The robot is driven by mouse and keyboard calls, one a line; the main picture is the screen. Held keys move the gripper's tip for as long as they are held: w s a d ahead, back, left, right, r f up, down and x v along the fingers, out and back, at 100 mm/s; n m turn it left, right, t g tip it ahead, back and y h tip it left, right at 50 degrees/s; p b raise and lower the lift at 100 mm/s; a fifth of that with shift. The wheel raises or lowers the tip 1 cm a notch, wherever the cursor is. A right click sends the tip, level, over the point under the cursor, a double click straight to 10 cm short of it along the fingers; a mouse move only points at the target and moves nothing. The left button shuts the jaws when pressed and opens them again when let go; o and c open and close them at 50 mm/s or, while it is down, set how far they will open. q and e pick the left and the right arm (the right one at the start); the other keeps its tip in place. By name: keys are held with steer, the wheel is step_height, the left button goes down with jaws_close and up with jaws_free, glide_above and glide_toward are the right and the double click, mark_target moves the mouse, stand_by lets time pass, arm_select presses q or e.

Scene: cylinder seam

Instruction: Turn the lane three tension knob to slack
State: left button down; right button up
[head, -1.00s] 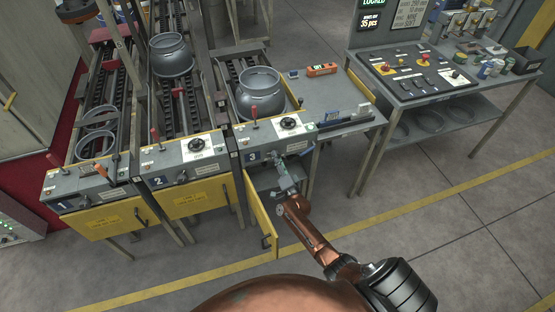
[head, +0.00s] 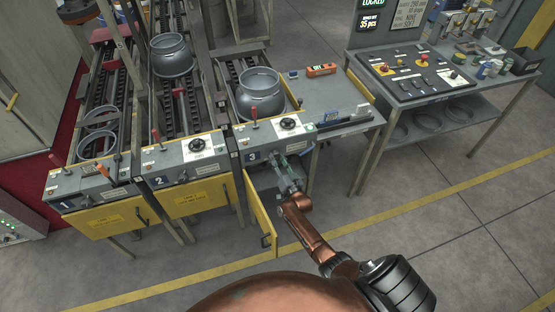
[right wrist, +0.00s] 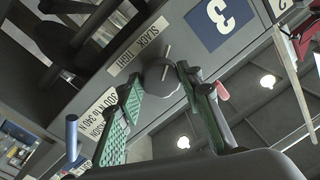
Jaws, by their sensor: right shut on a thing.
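The lane three tension knob (right wrist: 160,80) is a grey round knob with a thin pale bar, below the blue "3" plate in the right wrist view. A white slack/tight label (right wrist: 138,46) is beside it; I cannot tell which setting the bar marks. My right gripper (right wrist: 160,90) is shut on the knob, with one green-padded finger on each side. In the head view the right gripper (head: 284,165) is at the front of the lane three panel (head: 280,146) and hides the knob. My left gripper is not in view.
A yellow door (head: 260,215) hangs open below lane three, just left of my right arm. A grey cylinder (head: 260,95) sits on the lane three conveyor. Lanes one and two stand to the left, a control table (head: 425,85) to the right. The floor between is clear.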

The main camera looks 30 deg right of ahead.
steer(key=shift+f, duration=0.1)
stand_by(0.3)
steer(key=o, duration=1.1)
steer(key=s, duration=0.4)
steer(key=s+a, duration=0.1)
steer(key=s, duration=0.3)
steer(key=s+a, duration=0.1)
steer(key=s, duration=0.3)
steer(key=shift+f, duration=0.2)
